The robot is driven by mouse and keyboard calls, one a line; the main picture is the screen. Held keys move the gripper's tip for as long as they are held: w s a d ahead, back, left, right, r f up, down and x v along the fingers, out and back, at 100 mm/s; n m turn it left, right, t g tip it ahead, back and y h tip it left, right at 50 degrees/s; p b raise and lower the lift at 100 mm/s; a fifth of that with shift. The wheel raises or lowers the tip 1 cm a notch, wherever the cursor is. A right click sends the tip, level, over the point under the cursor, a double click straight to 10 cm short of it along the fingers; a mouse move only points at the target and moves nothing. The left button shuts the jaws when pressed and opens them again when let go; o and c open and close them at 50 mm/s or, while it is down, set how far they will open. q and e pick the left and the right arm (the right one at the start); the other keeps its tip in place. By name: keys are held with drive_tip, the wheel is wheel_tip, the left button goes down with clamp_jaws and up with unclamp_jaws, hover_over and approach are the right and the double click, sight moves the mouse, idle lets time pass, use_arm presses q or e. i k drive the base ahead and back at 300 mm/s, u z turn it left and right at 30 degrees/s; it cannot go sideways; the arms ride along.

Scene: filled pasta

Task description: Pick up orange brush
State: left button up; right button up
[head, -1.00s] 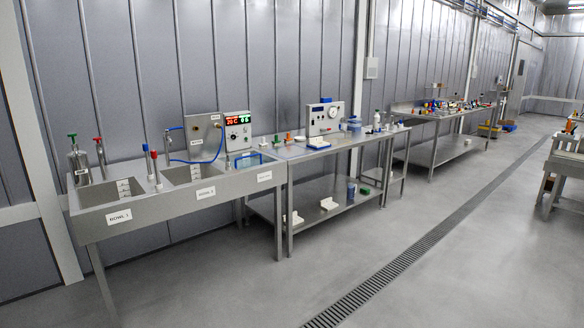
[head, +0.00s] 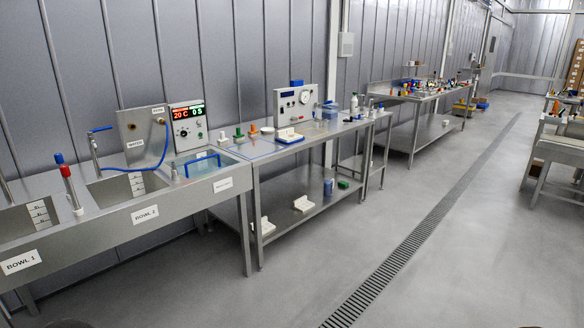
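No thing in view can be surely made out as the orange brush. A small orange object (head: 253,129) stands on the middle steel table, beside a small green object (head: 238,133); it is too small to tell what it is. Neither of my grippers is in view.
A steel sink unit with bowls labelled BOWL 1 (head: 21,262) and BOWL 2 (head: 145,214) is at the left. A cluttered table (head: 377,98) stands farther back. The grey floor (head: 330,245) with a drain grate (head: 400,255) is clear.

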sight(254, 133)
drive_tip(key=z, duration=0.15)
drive_tip(key=i, duration=3.65)
